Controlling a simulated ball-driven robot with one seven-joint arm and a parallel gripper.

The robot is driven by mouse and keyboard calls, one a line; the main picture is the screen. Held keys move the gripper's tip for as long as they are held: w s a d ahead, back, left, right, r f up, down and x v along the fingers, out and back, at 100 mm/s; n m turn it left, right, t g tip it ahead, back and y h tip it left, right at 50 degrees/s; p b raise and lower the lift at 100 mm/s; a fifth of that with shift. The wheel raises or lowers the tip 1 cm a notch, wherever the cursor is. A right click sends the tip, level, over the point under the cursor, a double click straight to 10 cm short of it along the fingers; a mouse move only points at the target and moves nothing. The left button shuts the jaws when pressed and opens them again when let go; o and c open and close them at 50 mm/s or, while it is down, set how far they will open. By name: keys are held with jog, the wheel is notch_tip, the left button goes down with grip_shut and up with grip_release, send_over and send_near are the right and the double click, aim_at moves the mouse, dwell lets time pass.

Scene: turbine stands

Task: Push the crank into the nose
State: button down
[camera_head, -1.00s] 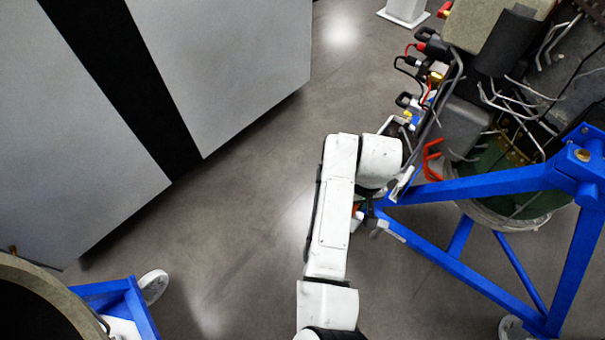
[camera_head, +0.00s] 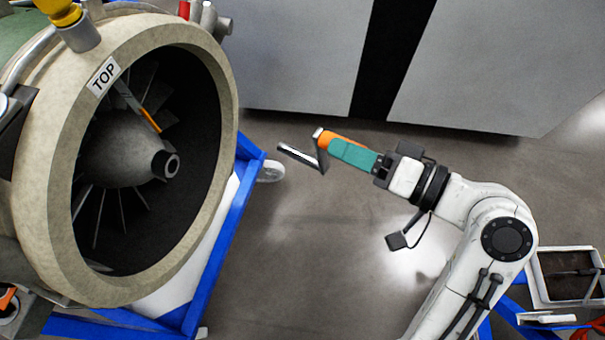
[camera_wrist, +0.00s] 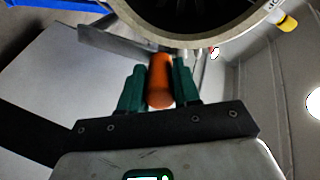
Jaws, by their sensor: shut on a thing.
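The crank has an orange handle and a bent grey metal rod (camera_head: 297,155). My gripper (camera_head: 340,146) is shut on the orange handle, with its green fingers along it, and holds the crank in the air to the right of the turbine. In the wrist view the orange handle (camera_wrist: 160,82) sits between the green fingers of my gripper (camera_wrist: 159,80). The nose (camera_head: 130,150) is a grey cone inside the turbine's inlet, with a dark round socket (camera_head: 166,165) at its tip. The rod's free end points toward the inlet and is clear of the nose.
The turbine's pale inlet ring (camera_head: 170,275) carries a TOP label and surrounds the nose. A blue stand (camera_head: 215,255) lies below it. Grey panels (camera_head: 300,50) stand behind. A tray (camera_head: 570,290) is at the lower right. The floor between turbine and arm is clear.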

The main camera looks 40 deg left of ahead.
jog(key=s+a+r+n+g, duration=0.3)
jog(key=s+a, duration=0.4)
jog(key=s, duration=0.5)
jog(key=shift+a+r+g+y+b, duration=0.3)
jog(key=shift+r+g+y, duration=0.15)
jog(key=shift+g, duration=0.55)
jog(key=shift+d+f+n+b, duration=0.1)
jog(key=shift+n+b, duration=0.2)
jog(key=shift+n, duration=0.1)
jog(key=shift+s+a, duration=0.3)
jog(key=shift+a, duration=0.3)
jog(key=shift+s+a, duration=0.1)
jog(key=shift+a, duration=0.15)
jog(key=shift+p+x, duration=0.35)
jog(key=shift+x, duration=0.45)
dwell(0.4)
